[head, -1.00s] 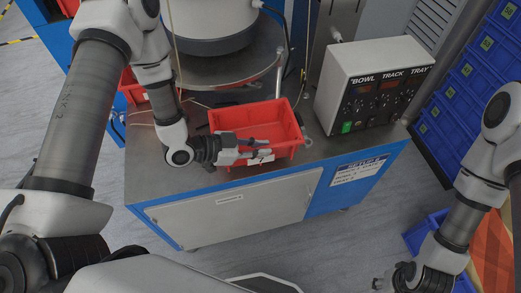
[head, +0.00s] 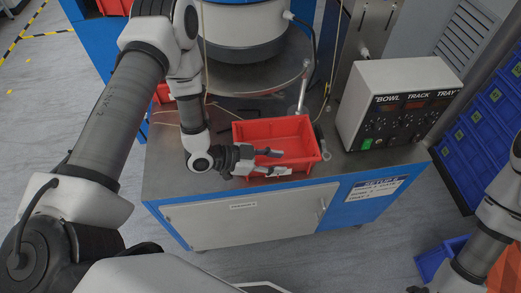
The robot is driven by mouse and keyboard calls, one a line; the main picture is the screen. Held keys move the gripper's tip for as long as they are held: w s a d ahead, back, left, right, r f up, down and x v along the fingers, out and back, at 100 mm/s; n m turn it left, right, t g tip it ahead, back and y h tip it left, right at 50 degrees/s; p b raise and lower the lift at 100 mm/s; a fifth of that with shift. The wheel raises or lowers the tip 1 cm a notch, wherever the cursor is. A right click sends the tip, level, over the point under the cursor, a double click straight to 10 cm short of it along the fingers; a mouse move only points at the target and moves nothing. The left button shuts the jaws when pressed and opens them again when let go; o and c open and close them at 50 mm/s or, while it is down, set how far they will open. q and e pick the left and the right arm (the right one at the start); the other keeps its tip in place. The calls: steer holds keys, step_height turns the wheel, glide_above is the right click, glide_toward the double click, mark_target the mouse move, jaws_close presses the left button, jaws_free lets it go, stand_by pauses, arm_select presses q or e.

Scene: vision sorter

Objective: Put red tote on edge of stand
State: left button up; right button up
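The red tote (head: 305,168) sits upright on the metal top of the stand (head: 165,178), close to its front edge and left of the control box. It looks empty. My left gripper (head: 280,162) is at the tote's front left part. Its two fingers are apart, one over the tote's inside and one near the front rim, partly covering a white label. I cannot tell whether the fingers touch the rim. My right arm is at the lower right, and only a sliver of its gripper (head: 414,289) shows at the bottom edge.
A control box (head: 400,110) stands on the stand to the right of the tote. A round bowl machine (head: 255,40) is behind it. Blue bins (head: 490,125) line the right side. Another red bin (head: 163,93) shows behind my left arm.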

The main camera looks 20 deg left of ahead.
arm_select(q)
steer(key=p+v, duration=0.1)
steer(key=v, duration=0.9)
steer(key=shift+r, duration=0.1)
steer(key=shift+s+a, duration=0.35)
stand_by(1.5)
